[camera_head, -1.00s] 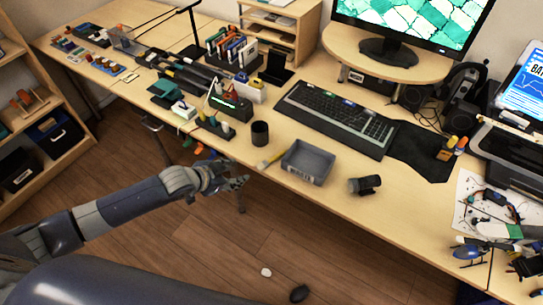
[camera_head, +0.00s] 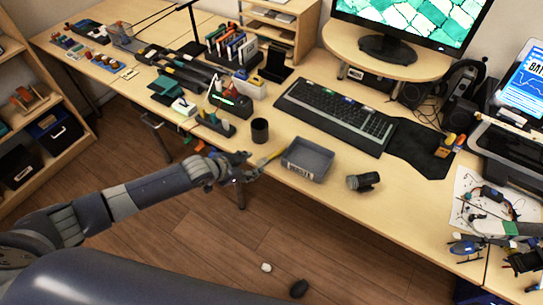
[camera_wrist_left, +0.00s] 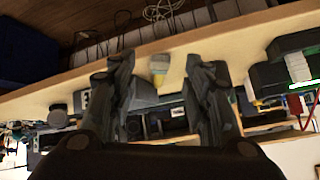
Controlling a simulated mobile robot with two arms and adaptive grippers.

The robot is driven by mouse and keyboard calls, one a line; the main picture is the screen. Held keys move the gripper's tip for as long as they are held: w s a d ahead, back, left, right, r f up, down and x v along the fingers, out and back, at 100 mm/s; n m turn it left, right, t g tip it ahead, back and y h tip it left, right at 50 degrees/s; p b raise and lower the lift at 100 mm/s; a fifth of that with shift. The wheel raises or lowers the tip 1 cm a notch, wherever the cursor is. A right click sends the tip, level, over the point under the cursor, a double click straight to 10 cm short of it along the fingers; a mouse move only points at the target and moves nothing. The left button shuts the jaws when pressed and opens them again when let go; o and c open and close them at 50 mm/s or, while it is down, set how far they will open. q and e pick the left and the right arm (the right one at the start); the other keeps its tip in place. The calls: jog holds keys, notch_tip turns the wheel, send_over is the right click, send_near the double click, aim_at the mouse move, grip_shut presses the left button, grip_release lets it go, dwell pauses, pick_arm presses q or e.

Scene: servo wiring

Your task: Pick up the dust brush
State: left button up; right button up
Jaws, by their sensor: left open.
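The dust brush (camera_head: 271,157), with a yellow handle, lies near the front edge of the desk, between the black cup and the grey tray. My left gripper (camera_head: 250,164) is open, at the desk's front edge, close to the handle end of the brush. In the left wrist view the brush (camera_wrist_left: 158,66) appears as a small yellowish and pale shape in the gap between the two spread fingers (camera_wrist_left: 160,88). I cannot tell whether a finger touches it. My right gripper is not in view.
The grey tray (camera_head: 307,158) stands just right of the brush and the black cup (camera_head: 260,131) behind it to the left. A dark cylinder (camera_head: 363,182) lies farther right. The keyboard (camera_head: 335,116) is behind. The desk front between tray and cylinder is clear.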

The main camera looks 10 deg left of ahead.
aim_at(258, 165)
pick_arm(q)
jog(key=shift+x, duration=1.7)
jog(key=shift+a, duration=0.1)
jog(key=c, duration=1)
jog(key=shift+r, duration=0.15)
jog(key=shift+c, duration=0.2)
